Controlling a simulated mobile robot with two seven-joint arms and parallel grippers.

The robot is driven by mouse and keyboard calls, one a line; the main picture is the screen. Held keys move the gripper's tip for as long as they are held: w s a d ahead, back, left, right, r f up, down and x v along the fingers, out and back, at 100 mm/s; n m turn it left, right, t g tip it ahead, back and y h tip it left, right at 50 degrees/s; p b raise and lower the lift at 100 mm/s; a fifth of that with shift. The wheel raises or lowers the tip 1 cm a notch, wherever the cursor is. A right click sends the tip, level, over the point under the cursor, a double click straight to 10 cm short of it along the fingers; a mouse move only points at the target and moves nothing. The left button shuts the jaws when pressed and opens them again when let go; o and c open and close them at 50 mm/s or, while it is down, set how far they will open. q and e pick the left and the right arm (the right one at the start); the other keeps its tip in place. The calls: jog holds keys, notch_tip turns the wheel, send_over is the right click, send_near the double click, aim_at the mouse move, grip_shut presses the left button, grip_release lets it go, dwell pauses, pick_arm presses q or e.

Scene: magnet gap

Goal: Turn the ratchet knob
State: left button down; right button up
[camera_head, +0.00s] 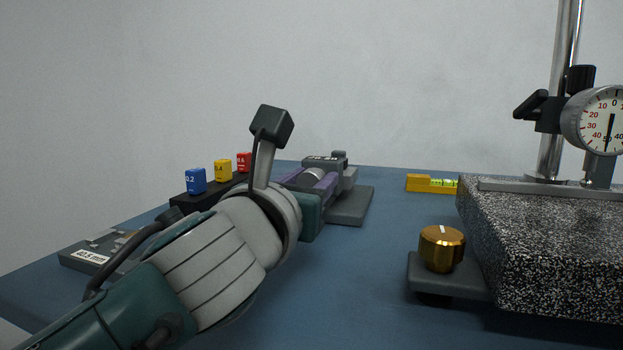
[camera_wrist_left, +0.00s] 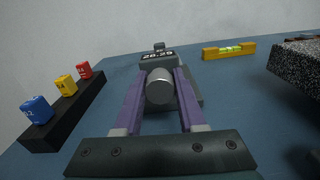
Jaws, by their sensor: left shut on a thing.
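The ratchet knob (camera_wrist_left: 160,90) is a silver cylinder on the near end of a grey device with a numeric display (camera_wrist_left: 158,55). In the head view the device (camera_head: 350,178) stands on a dark base plate, and the knob (camera_head: 312,175) shows partly. My left gripper (camera_wrist_left: 162,82) has purple fingers on either side of the knob and is shut on it. In the head view my left gripper (camera_head: 322,180) is partly hidden behind my own wrist. My right gripper is in neither view.
A black rack (camera_wrist_left: 75,112) with blue, yellow and red blocks stands left. A yellow level (camera_head: 431,184) lies behind. A brass knob (camera_head: 441,248) sits beside a speckled granite block (camera_head: 550,250) carrying a dial gauge (camera_head: 597,120). The blue tabletop (camera_head: 350,285) is clear in front.

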pick_arm(q)
jog(key=n, duration=0.6)
jog(key=shift+p, duration=0.3)
jog(key=n, duration=0.6)
jog(key=shift+a+f+n, duration=0.1)
jog(key=shift+n, duration=0.2)
jog(key=n, duration=0.5)
jog(key=shift+p, duration=0.35)
jog(key=n, duration=0.3)
jog(key=n+p, duration=0.1)
jog(key=n, duration=0.2)
jog(key=shift+s+f+n, duration=0.1)
jog(key=shift+f+n, duration=0.1)
jog(key=shift+n, duration=0.2)
jog(key=c, duration=0.9)
grip_release()
jog(key=o, duration=0.4)
jog(key=shift+r, duration=0.15)
